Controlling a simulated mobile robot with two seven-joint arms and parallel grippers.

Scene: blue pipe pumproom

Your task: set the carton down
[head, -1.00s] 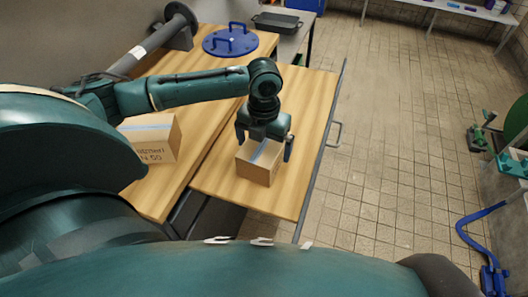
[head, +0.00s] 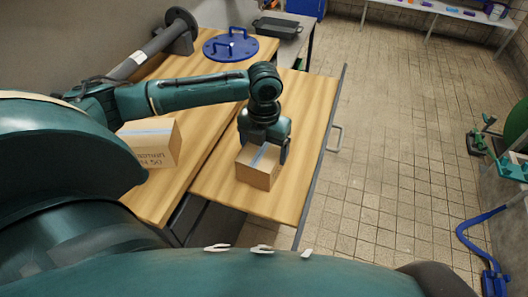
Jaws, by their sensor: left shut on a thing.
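A small brown carton (head: 259,172) with a pale blue tape strip on top is at the front part of the right wooden table (head: 298,135). My left gripper (head: 264,150) is over the carton from above, its fingers at the carton's sides, shut on it. The carton's underside is hidden, so I cannot tell for sure whether it touches the table top. My right gripper is not in view.
A larger carton (head: 155,148) with printing stands on the left wooden table. A blue flange lid (head: 230,45), a grey pipe and a black tray (head: 277,27) are at the back. Bare table top lies around the small carton. Tiled floor is free to the right.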

